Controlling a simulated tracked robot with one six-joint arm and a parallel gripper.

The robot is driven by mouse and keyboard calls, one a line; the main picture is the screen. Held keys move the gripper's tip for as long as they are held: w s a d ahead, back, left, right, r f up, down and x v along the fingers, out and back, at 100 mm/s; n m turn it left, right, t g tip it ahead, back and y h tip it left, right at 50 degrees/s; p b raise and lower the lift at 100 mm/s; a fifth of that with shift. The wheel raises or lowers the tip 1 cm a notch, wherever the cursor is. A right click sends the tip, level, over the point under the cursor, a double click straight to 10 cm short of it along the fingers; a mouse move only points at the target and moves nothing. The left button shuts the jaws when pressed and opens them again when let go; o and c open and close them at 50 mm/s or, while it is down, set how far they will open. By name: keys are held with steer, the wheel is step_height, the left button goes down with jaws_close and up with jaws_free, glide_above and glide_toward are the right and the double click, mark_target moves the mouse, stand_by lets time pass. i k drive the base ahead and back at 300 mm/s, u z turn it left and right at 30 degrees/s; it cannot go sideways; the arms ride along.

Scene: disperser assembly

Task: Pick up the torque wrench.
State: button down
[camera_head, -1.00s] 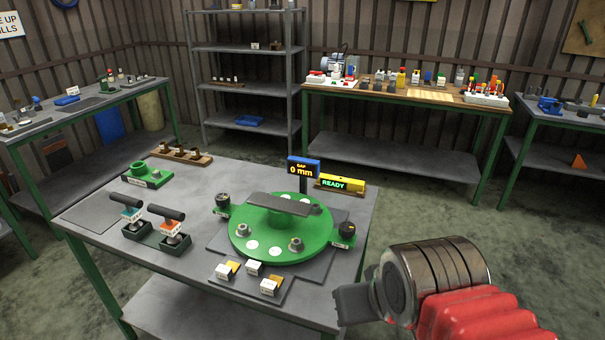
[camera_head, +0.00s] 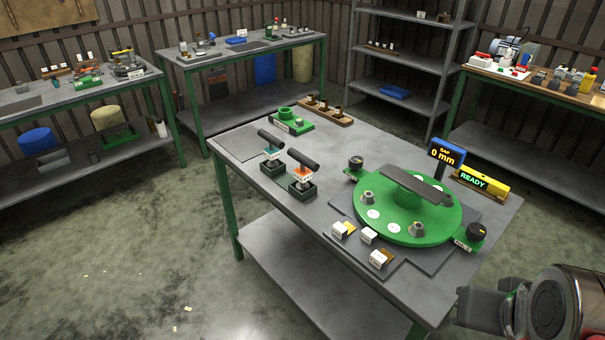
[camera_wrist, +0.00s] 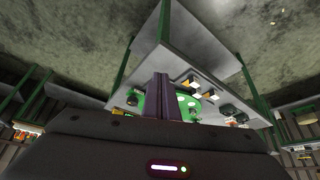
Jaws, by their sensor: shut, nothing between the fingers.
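Two tools with black T-shaped handles stand upright in dark green holders on the near workbench (camera_head: 258,205). One has a teal body (camera_head: 271,153) and the other an orange body (camera_head: 301,174). Either could be the torque wrench; I cannot read their labels to tell. My gripper (camera_head: 468,306) is at the lower right of the head view, off the bench's right front side and well apart from both tools. In the wrist view its fingers (camera_wrist: 164,85) are together and empty, with the bench beyond them.
A green round plate (camera_head: 440,222) with a grey bar fills the bench's right half. Small labelled blocks (camera_head: 369,236) lie before it. The gap display (camera_head: 447,155) and yellow READY sign (camera_head: 481,182) stand behind. Open floor (camera_head: 130,250) lies to the left.

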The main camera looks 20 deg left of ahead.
mark_target(301, 174)
steer(key=u, duration=3)
steer(key=i, duration=1.1)
steer(key=u, duration=0.05)
